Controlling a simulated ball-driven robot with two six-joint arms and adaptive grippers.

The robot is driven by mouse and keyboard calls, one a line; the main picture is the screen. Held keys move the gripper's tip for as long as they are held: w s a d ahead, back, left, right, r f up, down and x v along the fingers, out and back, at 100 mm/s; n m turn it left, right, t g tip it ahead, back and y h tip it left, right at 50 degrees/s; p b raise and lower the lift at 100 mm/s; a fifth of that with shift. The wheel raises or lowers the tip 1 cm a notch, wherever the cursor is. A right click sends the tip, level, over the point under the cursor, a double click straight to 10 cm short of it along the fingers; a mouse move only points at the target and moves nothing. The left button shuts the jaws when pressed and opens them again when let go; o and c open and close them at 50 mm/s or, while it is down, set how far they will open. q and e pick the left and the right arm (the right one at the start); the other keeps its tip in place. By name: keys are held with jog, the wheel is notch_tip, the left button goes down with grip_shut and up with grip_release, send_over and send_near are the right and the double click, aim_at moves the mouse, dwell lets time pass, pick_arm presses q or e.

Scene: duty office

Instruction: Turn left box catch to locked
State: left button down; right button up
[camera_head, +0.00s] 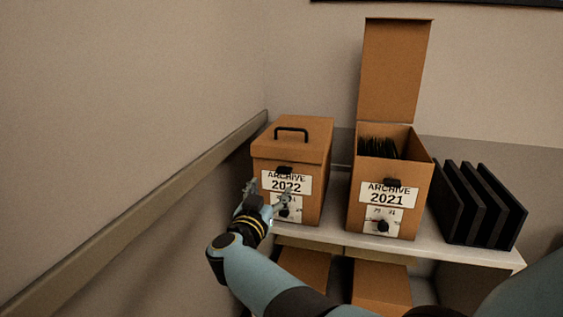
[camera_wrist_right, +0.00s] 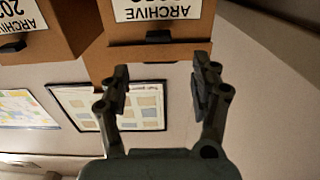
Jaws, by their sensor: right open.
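The left box (camera_head: 318,160), labelled ARCHIVE 2022, stands on a shelf with its lid shut and a black handle on top. A small black catch piece (camera_head: 284,170) sits above its label. A dark knob (camera_head: 284,213) on a white plate sits below, partly hidden by a finger; its setting cannot be read. My right gripper (camera_head: 268,192) is open and empty in front of this box, its fingers overlapping the label. In the wrist view, the box front (camera_wrist_right: 110,62) appears upside down beyond the open fingers (camera_wrist_right: 160,88). My left gripper is not seen.
To the right, the ARCHIVE 2021 box (camera_head: 355,200) stands with its lid raised and dark files inside. Black upright folders (camera_head: 490,205) stand at the shelf's (camera_head: 480,256) right end. A wall rail (camera_head: 130,225) runs close on the left. More boxes (camera_head: 380,285) sit below.

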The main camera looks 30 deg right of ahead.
aim_at(283, 172)
jog(key=b+x, duration=0.2)
jog(key=x, duration=0.8)
jog(key=shift+w+d+f+b, duration=0.1)
jog(key=shift+d+b, duration=0.15)
jog(key=shift+b, duration=0.1)
jog(key=c, duration=1.2)
jog(key=shift+o, duration=0.2)
